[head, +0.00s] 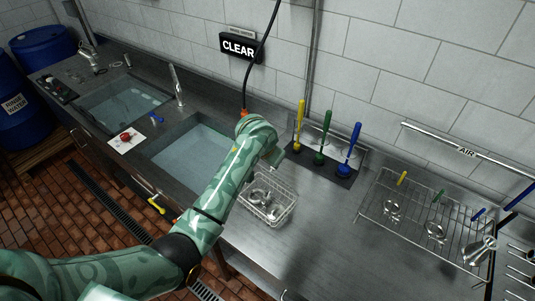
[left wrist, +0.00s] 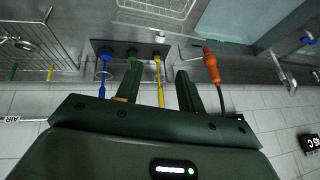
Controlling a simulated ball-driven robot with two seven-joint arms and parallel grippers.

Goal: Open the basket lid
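The wire basket (head: 268,205) stands on the steel counter right of the near sink, with shiny metal parts inside. I cannot make out whether its lid is open or shut. Part of the basket shows at the top of the left wrist view (left wrist: 158,9). My left gripper (left wrist: 158,72) has its two fingers apart with nothing between them. In the head view my left arm crosses the counter, and its hand is behind the basket, near the wall, apart from it. My right gripper is not in view.
Yellow, green and blue tools (head: 320,158) stand in a dark rack behind the basket. An orange-handled hose tool (left wrist: 211,66) hangs near my left fingers. A wire drying rack (head: 430,225) holds metal parts at right. Two water-filled sinks (head: 195,150) lie left. The counter before the rack is clear.

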